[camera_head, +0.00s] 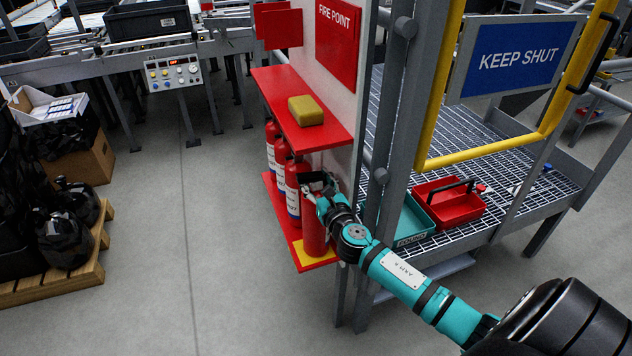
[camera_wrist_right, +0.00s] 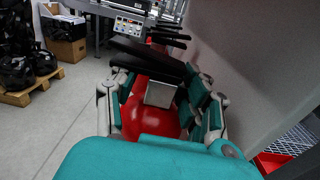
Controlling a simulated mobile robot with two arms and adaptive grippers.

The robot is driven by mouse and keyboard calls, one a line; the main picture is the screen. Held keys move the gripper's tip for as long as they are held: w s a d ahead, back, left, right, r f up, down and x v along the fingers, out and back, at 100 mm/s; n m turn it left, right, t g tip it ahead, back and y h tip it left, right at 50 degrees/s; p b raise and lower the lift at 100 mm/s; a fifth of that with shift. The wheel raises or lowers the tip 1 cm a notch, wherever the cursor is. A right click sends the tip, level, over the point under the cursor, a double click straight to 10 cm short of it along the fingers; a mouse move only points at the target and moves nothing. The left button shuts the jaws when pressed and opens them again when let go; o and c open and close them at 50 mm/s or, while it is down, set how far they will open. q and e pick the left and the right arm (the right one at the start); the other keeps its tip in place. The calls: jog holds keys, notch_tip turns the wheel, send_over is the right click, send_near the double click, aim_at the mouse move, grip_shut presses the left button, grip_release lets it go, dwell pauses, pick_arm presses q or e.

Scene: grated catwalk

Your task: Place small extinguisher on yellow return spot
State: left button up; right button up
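The small red extinguisher (camera_head: 314,236) is upright at the near end of the lower red shelf, over the yellow return spot (camera_head: 303,257). Yellow shows around its base; I cannot tell whether the base touches it. My right gripper (camera_head: 318,192) is at the top of this extinguisher, with its fingers around the upper part. In the right wrist view the red body (camera_wrist_right: 150,118) and black handle lie between the two teal fingers (camera_wrist_right: 160,105). The fingers look closed on it, though the contact itself is partly hidden. My left gripper is in neither view.
Several other red extinguishers (camera_head: 282,162) stand in a row behind on the lower shelf. A yellow sponge-like block (camera_head: 306,110) lies on the upper red shelf (camera_head: 322,137). A grey post (camera_head: 385,130) and yellow-framed gate (camera_head: 437,90) stand close right.

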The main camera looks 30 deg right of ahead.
jog(key=v, duration=1.2)
jog(key=s+f+m+g, duration=0.3)
jog(key=f+m, duration=0.1)
jog(key=f, duration=0.7)
jog(key=s+f+m+g, duration=0.2)
jog(key=s+f+m, duration=0.25)
jog(key=f, duration=0.55)
jog(key=s+f+m+g, duration=0.25)
jog(key=f+m, duration=0.25)
jog(key=f, duration=0.6)
jog(key=s+a+f+m+g+y, duration=0.1)
jog(key=s+a+f+m+g, duration=0.2)
jog(key=s+f, duration=0.4)
jog(key=s+a+f+m+g+y, duration=0.1)
jog(key=s+a+f+m+g, duration=0.2)
jog(key=s, duration=1.1)
jog(key=s+a+f+m+g+y, duration=0.1)
jog(key=s+a+f+m+g, duration=0.2)
jog(key=s+a+f+m, duration=0.3)
jog(key=s+f+m, duration=0.4)
jog(key=f+m, duration=0.1)
jog(key=f, duration=0.1)
jog(key=shift+a+y+b, duration=0.15)
jog(key=shift+y+b, duration=0.15)
jog(key=shift+y, duration=0.1)
jog(key=shift+s+r, duration=0.1)
jog(key=shift+s, duration=0.05)
